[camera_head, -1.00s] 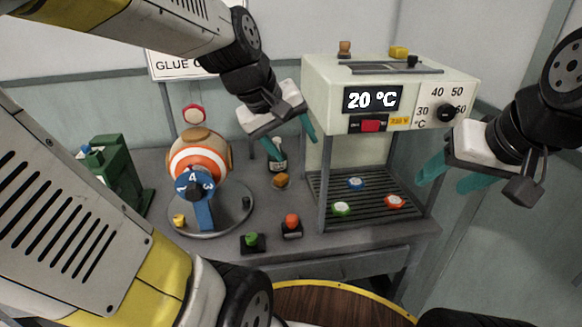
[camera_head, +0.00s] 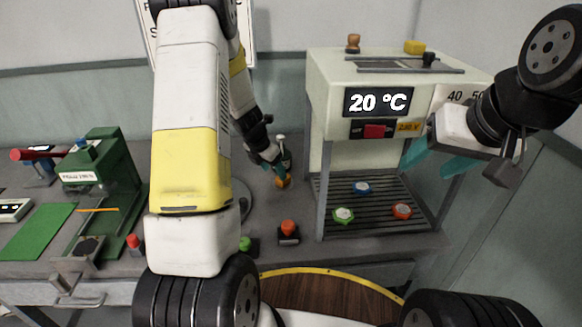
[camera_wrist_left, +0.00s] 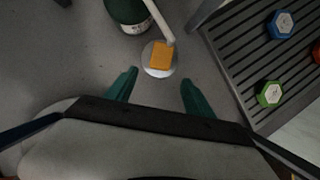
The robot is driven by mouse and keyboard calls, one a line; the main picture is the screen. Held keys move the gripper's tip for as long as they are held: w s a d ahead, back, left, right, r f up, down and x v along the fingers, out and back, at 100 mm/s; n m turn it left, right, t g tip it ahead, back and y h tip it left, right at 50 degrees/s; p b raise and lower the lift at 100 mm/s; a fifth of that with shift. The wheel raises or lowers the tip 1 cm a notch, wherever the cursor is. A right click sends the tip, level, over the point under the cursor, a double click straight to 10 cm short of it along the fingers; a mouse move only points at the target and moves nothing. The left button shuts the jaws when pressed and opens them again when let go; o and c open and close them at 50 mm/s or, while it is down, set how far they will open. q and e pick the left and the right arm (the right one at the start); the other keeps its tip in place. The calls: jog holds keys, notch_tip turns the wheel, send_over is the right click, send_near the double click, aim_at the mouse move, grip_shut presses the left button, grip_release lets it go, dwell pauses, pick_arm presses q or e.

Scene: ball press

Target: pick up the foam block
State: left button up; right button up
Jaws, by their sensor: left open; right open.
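The foam block appears as a small orange block (camera_head: 284,183) on the grey bench, left of the oven. In the left wrist view the orange block (camera_wrist_left: 161,56) sits on a round pale disc (camera_wrist_left: 151,69), with a pale rod slanting down to it. My left gripper (camera_head: 277,174) is low over the bench, close by the block. In the left wrist view its teal fingers (camera_wrist_left: 159,78) are apart, with the block just beyond and between the tips; nothing is held. My right gripper (camera_head: 434,157) is open and empty in front of the oven's right side.
A dark green bottle (camera_wrist_left: 126,12) stands just beyond the block. The oven's slatted shelf (camera_head: 378,218) with several coloured hexagonal pieces is to the right. A red button (camera_head: 288,229) is in front. A green press (camera_head: 103,180) stands left.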

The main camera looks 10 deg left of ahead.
pick_arm(q)
jog(key=x, duration=0.6)
jog(key=shift+w+d+f, duration=0.1)
jog(key=shift+w+f, duration=0.05)
jog(key=shift+w, duration=0.35)
grip_shut()
